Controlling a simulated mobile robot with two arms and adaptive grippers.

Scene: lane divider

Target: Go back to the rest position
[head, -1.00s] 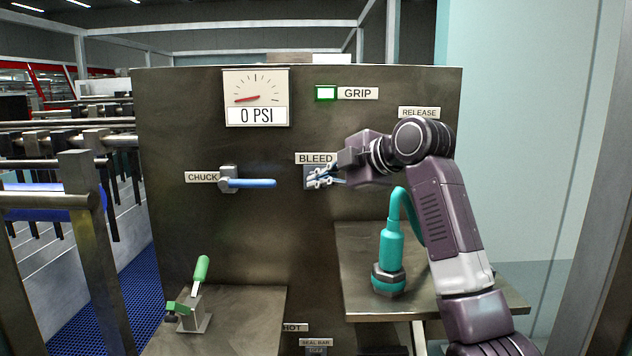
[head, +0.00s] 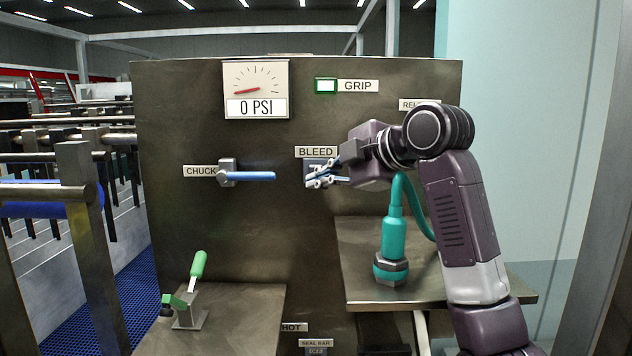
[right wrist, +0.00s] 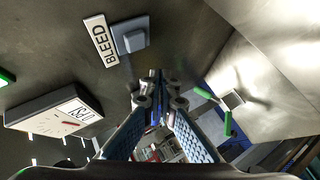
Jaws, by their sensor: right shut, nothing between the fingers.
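My right gripper (head: 322,180) is in front of the metal panel (head: 210,110), just below the BLEED label (head: 316,152). It is shut and empty. In the right wrist view its fingers (right wrist: 158,85) meet at the tips, with nothing between them. The grey BLEED button (right wrist: 130,38) shows in that view, above and left of the fingers and apart from them. In the head view the gripper partly covers the button. My left gripper is in neither view.
The CHUCK lever (head: 248,176) points right from the panel. The gauge (head: 256,90) reads 0 PSI. A teal tool with a hose (head: 392,240) stands on the right shelf (head: 440,290). A green-handled clamp (head: 197,268) stands on the lower left shelf (head: 245,310).

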